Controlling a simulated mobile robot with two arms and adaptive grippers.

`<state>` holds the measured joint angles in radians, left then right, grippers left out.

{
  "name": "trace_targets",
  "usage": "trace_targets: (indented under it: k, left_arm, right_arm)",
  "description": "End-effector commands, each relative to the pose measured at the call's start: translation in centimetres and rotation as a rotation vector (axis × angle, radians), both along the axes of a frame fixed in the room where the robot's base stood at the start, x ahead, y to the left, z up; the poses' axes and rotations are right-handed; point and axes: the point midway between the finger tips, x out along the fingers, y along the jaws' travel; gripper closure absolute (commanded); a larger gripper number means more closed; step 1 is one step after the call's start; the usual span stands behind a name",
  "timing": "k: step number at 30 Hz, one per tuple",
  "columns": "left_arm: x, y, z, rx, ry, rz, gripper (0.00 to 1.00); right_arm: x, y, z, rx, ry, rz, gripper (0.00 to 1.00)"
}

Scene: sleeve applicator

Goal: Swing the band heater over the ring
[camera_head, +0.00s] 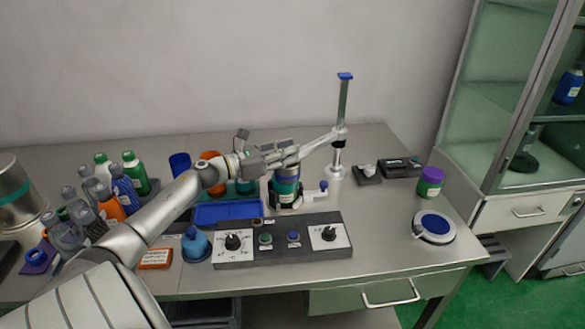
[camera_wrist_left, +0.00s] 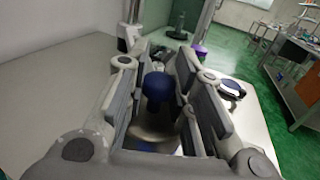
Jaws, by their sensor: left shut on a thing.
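My left gripper (camera_head: 290,156) reaches in from the left and is shut on the blue knob (camera_wrist_left: 158,87) of the band heater, which shows between the fingers in the left wrist view. A metal disc-like part (camera_wrist_left: 155,138) shows below the knob. In the head view the gripper hides most of the heater. The swing arm (camera_head: 320,143) runs from the gripper to the upright post (camera_head: 342,110) with a blue cap. Below the gripper, a blue and teal bottle (camera_head: 286,184) stands in a dark holder (camera_head: 287,204). I cannot make out the ring; the gripper covers the bottle's top.
A control box (camera_head: 285,252) with two dials lies in front. A blue tray (camera_head: 228,211) is left of the holder. Several bottles (camera_head: 110,190) crowd the left. A purple-lidded jar (camera_head: 430,182) and a round scale (camera_head: 434,227) stand right, with bare table between.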

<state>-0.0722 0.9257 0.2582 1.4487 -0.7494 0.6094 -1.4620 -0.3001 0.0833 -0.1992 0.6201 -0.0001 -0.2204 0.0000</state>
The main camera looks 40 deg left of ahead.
Motion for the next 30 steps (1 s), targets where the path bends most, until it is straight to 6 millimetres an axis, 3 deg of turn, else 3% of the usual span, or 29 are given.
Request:
trace_targets:
  k: [1,7,23,24,30]
  left_arm:
    - [0.1,0.5,-0.2,0.003,-0.006,-0.006,1.00]
    - [0.2,1.2,0.1,0.000,-0.008,-0.038,1.00]
    - [0.3,1.6,0.6,0.001,-0.011,-0.047,1.00]
    - [0.3,1.6,0.7,0.001,-0.011,-0.047,0.76]
    - [0.2,1.5,0.5,0.001,-0.009,-0.049,0.54]
  right_arm:
    - [0.0,0.0,-1.1,0.000,0.000,0.000,1.00]
    - [0.1,0.1,-2.1,0.001,-0.001,-0.001,1.00]
    - [0.1,0.5,-2.4,0.006,-0.001,-0.001,1.00]
    - [0.1,0.5,-2.4,0.006,-0.001,-0.001,1.00]
    - [0.0,0.5,-2.4,0.006,-0.001,-0.001,1.00]
